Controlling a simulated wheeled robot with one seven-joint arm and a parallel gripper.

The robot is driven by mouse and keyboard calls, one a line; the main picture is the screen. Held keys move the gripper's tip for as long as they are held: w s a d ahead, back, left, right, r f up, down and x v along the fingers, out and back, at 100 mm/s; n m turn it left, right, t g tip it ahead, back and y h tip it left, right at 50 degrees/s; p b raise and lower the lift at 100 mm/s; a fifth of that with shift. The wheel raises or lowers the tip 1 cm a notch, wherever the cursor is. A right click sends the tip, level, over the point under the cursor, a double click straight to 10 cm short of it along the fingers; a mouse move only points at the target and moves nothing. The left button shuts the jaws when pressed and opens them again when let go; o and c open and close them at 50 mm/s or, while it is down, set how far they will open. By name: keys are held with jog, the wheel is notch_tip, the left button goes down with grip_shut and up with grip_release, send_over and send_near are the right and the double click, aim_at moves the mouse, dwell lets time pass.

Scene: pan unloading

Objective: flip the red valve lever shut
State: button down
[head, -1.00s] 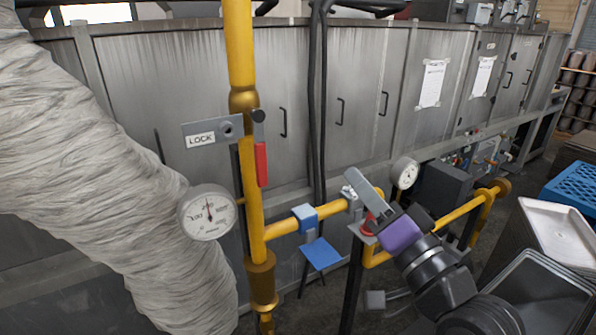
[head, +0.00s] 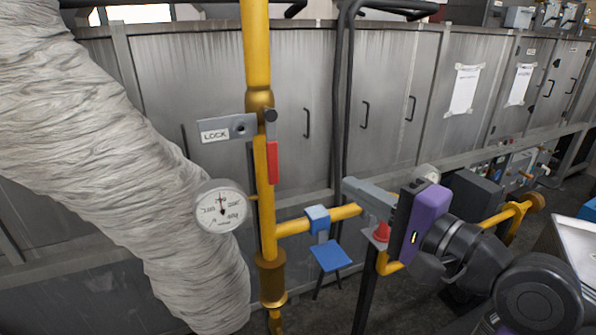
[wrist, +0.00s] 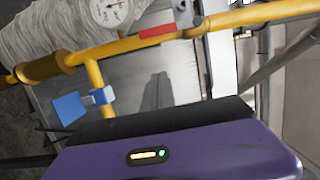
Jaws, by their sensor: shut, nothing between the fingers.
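The red valve lever (head: 272,162) hangs down along the right side of the vertical yellow pipe (head: 265,205), below its dark pivot. A grey LOCK plate (head: 228,129) sticks out to the left at the pivot. The lever also shows in the wrist view (wrist: 158,31), lying along the pipe near the top. My gripper (head: 347,186) is shut and empty, to the right of the lever and a little lower in the picture, with its grey fingers pointing left. A clear gap separates it from the lever.
A round gauge (head: 221,207) sits left of the pipe. A yellow branch pipe (head: 335,216) with a blue-handled valve (head: 329,255) runs below my fingers. A red knob (head: 382,232) on a post stands close by my gripper. A thick wrapped duct (head: 120,170) fills the left.

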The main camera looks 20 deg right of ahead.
aim_at(272, 149)
jog(key=w+a+p, duration=0.2)
jog(key=w+a, duration=0.4)
jog(key=w, duration=0.3)
jog(key=shift+w+a+p, duration=0.25)
jog(key=shift+w+p, duration=0.1)
jog(key=shift+a+f, duration=0.1)
